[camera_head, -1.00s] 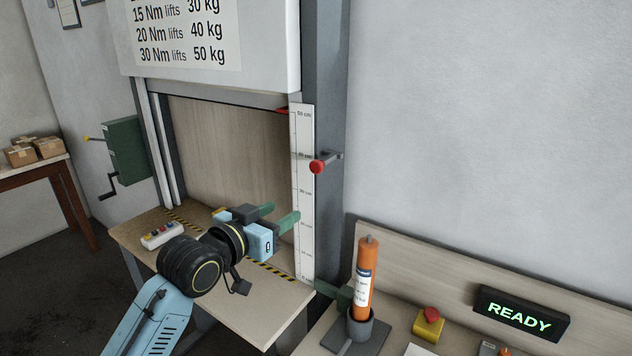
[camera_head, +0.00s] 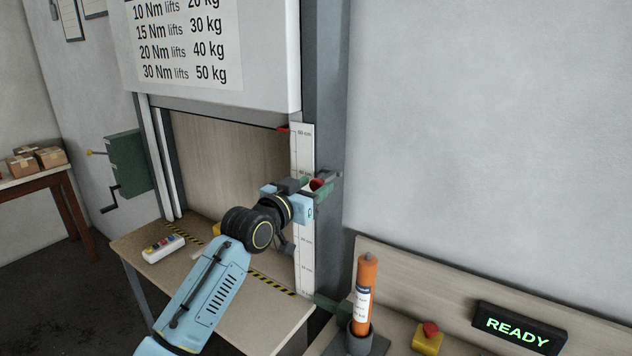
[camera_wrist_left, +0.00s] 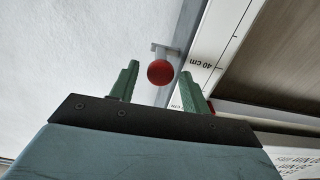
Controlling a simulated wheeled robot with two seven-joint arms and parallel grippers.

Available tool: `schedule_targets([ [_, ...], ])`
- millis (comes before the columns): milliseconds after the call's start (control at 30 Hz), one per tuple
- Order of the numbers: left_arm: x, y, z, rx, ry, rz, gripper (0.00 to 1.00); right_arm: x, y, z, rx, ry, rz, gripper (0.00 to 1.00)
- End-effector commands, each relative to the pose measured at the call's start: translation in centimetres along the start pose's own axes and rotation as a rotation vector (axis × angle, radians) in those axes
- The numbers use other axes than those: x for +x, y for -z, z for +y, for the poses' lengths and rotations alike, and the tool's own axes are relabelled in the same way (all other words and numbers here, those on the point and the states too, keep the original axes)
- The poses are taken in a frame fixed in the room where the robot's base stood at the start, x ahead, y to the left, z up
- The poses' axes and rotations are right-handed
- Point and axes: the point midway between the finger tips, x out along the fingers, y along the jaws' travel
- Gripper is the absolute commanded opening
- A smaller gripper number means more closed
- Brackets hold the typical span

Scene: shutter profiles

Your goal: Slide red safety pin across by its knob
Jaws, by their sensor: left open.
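The red knob (camera_head: 317,184) of the safety pin sits on a grey bracket at the shutter's right post, beside the white centimetre scale (camera_head: 306,231). In the left wrist view the round red knob (camera_wrist_left: 160,72) lies between and just beyond the tips of my two green fingers, with a gap on each side. My left gripper (camera_head: 312,188) is open around the line of the knob, and its fingers partly hide the knob in the head view. Whether the fingers reach past the knob is hard to tell. My right gripper is not in view.
A bench with an orange cylinder (camera_head: 363,290), a yellow box with a red button (camera_head: 428,338) and a READY display (camera_head: 519,328) stands at right. A control box (camera_head: 163,247) lies on the table below. A green crank box (camera_head: 130,160) is on the left wall.

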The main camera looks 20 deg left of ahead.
Motion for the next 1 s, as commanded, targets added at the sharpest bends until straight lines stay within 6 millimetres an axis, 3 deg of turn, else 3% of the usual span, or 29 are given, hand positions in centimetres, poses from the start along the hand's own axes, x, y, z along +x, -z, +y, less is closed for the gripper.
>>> schedule_targets([
  [200,1.5,0.0,0.0,-0.002,0.000,0.000,0.47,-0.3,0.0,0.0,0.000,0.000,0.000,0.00],
  [533,1.7,0.0,0.0,-0.001,0.000,0.000,0.47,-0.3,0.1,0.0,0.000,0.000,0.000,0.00],
  [900,1.6,-0.1,0.0,-0.001,0.000,-0.001,0.00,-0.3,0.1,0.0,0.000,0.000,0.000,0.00],
  [1000,1.6,-0.1,0.0,-0.001,0.000,-0.001,0.00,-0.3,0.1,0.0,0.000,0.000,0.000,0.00],
])
